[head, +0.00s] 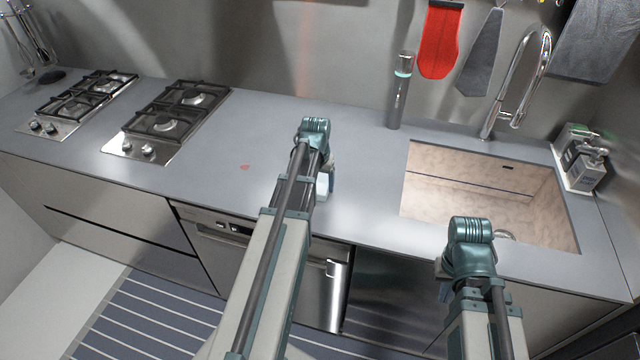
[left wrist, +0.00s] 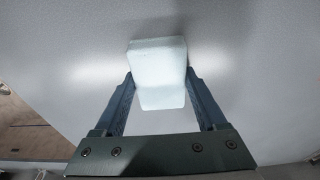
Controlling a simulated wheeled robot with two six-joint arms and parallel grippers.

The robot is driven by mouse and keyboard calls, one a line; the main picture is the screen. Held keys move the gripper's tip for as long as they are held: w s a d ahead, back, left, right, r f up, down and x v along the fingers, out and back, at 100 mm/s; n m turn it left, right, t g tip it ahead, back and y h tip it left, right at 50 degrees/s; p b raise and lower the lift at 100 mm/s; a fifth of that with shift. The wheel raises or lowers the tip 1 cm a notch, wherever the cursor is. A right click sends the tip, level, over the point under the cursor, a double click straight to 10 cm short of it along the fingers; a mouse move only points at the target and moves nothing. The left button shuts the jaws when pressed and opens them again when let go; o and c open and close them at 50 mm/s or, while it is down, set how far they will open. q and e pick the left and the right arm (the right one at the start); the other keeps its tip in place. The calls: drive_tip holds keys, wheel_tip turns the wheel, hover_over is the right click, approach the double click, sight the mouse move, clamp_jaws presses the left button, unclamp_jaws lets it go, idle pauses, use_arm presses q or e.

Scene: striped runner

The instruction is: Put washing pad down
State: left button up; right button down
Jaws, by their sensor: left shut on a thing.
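The washing pad (left wrist: 158,70) is a pale, whitish block between the two fingers of my left gripper (left wrist: 160,100) in the left wrist view. My left gripper (head: 322,188) is shut on it, over the grey counter (head: 240,130) between the hobs and the sink. In the head view a part of the pad (head: 325,184) shows beside my wrist. Whether the pad touches the counter I cannot tell. My right arm is in front of the sink (head: 420,165); its gripper fingers are hidden.
Two gas hobs (head: 170,120) (head: 75,105) sit on the left of the counter. A tall grey bottle (head: 399,92) stands near the back wall. A chrome tap (head: 497,110) and soap dispensers (head: 585,165) are by the sink. The counter left of my left gripper is mostly clear.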

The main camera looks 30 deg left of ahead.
sight(318, 188)
use_arm(q)
drive_tip(key=o, duration=1.1)
drive_tip(key=shift+o, duration=0.2)
wheel_tip(318, 188, up, 12)
drive_tip(key=s+p, duration=0.1)
drive_tip(key=p, duration=1.1)
drive_tip(key=shift+s+d, duration=0.2)
drive_tip(key=shift+s, duration=0.2)
